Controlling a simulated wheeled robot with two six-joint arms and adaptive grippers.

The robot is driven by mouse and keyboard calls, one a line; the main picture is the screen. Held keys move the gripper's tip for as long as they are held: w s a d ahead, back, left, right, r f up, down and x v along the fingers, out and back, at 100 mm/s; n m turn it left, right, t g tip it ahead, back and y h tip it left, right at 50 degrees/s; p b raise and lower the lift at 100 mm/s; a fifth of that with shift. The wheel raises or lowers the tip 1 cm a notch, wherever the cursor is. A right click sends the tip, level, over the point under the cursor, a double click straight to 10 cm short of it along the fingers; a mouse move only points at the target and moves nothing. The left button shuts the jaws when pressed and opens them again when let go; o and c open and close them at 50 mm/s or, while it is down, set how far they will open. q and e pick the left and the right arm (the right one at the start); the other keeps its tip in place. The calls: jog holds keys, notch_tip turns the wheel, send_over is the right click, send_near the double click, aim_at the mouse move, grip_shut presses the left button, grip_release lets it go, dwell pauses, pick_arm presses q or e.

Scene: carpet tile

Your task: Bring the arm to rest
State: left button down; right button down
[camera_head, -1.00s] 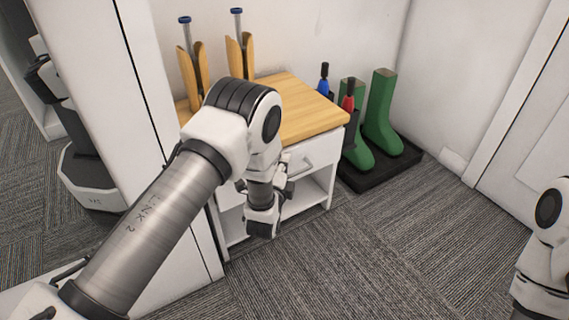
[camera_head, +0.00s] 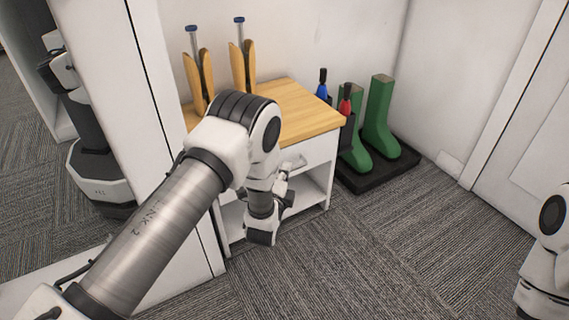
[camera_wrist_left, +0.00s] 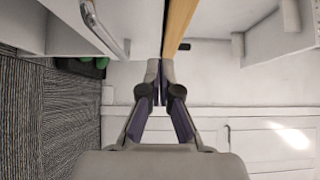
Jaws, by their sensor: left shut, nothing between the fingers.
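My left arm comes in from the lower left in the head view and bends down in front of the small white cabinet (camera_head: 322,150) with a wooden top. My left gripper (camera_wrist_left: 161,97) shows in the left wrist view with its fingertips together and nothing between them. The tips are near the edge of the wooden top (camera_wrist_left: 178,28). In the head view the fingers are small and partly hidden near the drawer front. Only part of my right arm (camera_head: 548,245) shows at the right edge, and its gripper is out of view.
The drawer handle (camera_wrist_left: 105,28) is close to my left gripper. Two wooden holders (camera_head: 243,68) with blue-topped rods stand on the cabinet. Green boots (camera_head: 379,115) stand on a dark tray (camera_head: 390,172) to its right. A white panel (camera_head: 110,110) is at left. Carpet in front is clear.

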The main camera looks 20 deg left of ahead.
pick_arm(q)
jog(key=s+a+f+n+g+p, duration=0.1)
jog(key=s+f+n+g, duration=0.1)
jog(key=s+f, duration=0.3)
jog(key=s+a+f+n+g+p, duration=0.1)
jog(key=s+f+g, duration=0.15)
jog(key=s, duration=0.55)
jog(key=s+a+f+n+g, duration=0.2)
jog(key=s+f+g, duration=0.1)
jog(key=s, duration=0.3)
jog(key=s+d+f+n+g+h, duration=0.1)
jog(key=s+f+n+g, duration=0.35)
jog(key=s, duration=0.65)
jog(key=s+d+f+n+g+h, duration=0.1)
jog(key=s+d+n+g, duration=0.1)
jog(key=s+n+g, duration=0.7)
notch_tip(320, 180, up, 37)
jog(key=s+m+t+p, duration=0.1)
jog(key=t+p, duration=0.2)
jog(key=p, duration=3.4)
jog(key=shift+s+a+r, duration=0.2)
jog(key=shift+s, duration=0.2)
